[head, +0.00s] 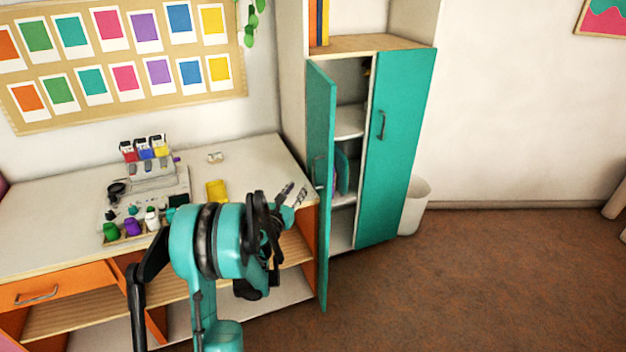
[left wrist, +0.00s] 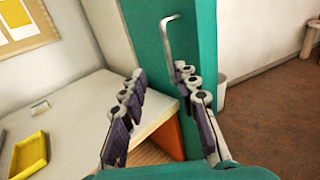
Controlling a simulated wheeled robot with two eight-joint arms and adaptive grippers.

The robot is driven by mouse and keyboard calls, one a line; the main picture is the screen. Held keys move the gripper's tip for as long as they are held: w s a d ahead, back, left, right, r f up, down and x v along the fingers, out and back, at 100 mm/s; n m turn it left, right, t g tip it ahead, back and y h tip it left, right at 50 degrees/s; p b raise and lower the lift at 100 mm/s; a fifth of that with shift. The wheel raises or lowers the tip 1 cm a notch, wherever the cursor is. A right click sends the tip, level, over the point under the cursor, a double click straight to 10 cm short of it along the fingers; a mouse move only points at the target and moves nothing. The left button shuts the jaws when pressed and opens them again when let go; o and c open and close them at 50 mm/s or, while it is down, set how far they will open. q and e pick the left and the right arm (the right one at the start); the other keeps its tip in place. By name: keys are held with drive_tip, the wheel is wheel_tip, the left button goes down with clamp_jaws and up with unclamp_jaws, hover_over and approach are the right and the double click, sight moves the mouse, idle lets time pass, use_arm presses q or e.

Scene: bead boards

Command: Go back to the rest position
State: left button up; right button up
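My left gripper (head: 293,194) is in front of the open left door (head: 321,240) of the teal cabinet. In the left wrist view my left gripper (left wrist: 160,75) has its two fingers spread apart with nothing between them. The door's grey handle (left wrist: 168,45) shows just beyond the fingertips, closest to the right one. I cannot tell whether that finger touches it. The left door stands swung out and shows shelves inside. The right door (head: 395,150) is shut. My right gripper is not in view.
The desk (head: 250,160) on the left holds a yellow tray (head: 216,190), a bead board (head: 177,188) and several small coloured containers. A white bin (head: 415,205) stands right of the cabinet. The brown floor (head: 480,280) on the right is clear.

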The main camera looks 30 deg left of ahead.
use_arm(q)
drive_tip(key=s+d+r+n+g+y, duration=0.2)
drive_tip(key=s+d+r+n, duration=0.3)
drive_tip(key=n, duration=0.5)
drive_tip(key=s+d+r+n+g+y, duration=0.1)
drive_tip(key=s+d+r+n+y, duration=0.15)
drive_tip(key=r+n, duration=0.5)
drive_tip(key=s+d+f+n+g+h, duration=0.3)
drive_tip(key=s+d+f+n, duration=0.4)
drive_tip(key=s+d, duration=0.4)
drive_tip(key=s+d+f+n+g+h, duration=0.4)
drive_tip(key=s+d+f+n, duration=0.3)
drive_tip(key=s+d+n, duration=0.2)
drive_tip(key=s+d+h, duration=0.1)
drive_tip(key=s+d, duration=0.1)
drive_tip(key=shift+s+d+g, duration=0.15)
drive_tip(key=shift+d+g, duration=0.15)
